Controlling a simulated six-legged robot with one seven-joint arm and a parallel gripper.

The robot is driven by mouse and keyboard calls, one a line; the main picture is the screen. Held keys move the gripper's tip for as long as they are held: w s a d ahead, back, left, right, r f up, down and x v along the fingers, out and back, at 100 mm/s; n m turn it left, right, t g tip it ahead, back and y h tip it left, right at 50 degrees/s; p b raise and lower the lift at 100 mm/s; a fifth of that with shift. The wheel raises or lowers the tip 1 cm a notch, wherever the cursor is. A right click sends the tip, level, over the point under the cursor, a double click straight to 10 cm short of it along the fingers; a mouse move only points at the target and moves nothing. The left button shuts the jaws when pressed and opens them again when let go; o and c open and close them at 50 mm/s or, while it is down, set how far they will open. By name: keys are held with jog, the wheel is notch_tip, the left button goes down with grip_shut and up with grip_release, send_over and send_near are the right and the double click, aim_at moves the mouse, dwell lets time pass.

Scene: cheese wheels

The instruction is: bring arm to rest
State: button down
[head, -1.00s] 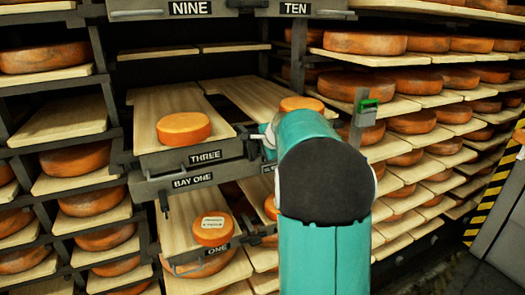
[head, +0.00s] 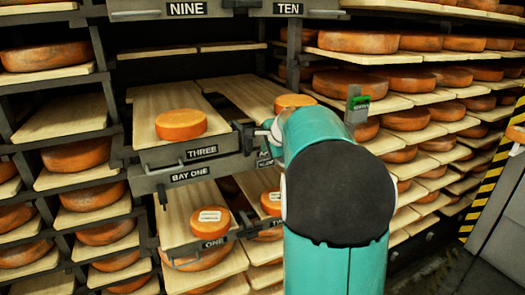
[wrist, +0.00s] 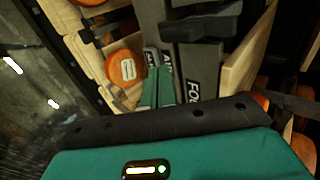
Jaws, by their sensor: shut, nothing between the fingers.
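My teal arm (head: 335,190) stands on the right of centre in the head view, its dark rounded joint cap facing the camera. It hides part of the rack behind it, and my gripper is mostly hidden there. In the wrist view my gripper (wrist: 157,84) shows as two teal fingers close together, shut and empty. It is in front of the grey shelf fronts, near a cheese wheel with a white label (wrist: 127,68). I cannot tell the gap between the fingers and the rack.
A cheese wheel (head: 181,125) sits on the board marked THREE. A labelled wheel (head: 210,221) sits on the lower board marked ONE. Another wheel (head: 294,101) shows behind my arm. Shelves of wheels (head: 430,82) fill the right side. Open floor (head: 450,275) shows at the lower right.

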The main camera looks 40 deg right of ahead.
jog(key=v, duration=0.6)
jog(key=s+a+n+g+y, duration=0.1)
jog(key=s+a+n, duration=0.4)
jog(key=a, duration=0.6)
jog(key=s+a+n+g+y, duration=0.1)
jog(key=s+a+n, duration=0.35)
jog(key=a, duration=0.65)
jog(key=s+a+f+n, duration=0.4)
jog(key=s+a+n, duration=0.1)
jog(key=s, duration=0.2)
jog(key=s+a+f+n+g, duration=0.1)
jog(key=s+a+f+n, duration=0.3)
jog(key=s+a+n, duration=0.2)
jog(key=shift+s+a+f+g, duration=0.3)
jog(key=shift+s+f, duration=0.1)
jog(key=shift+s, duration=0.5)
jog(key=c, duration=2.1)
grip_release()
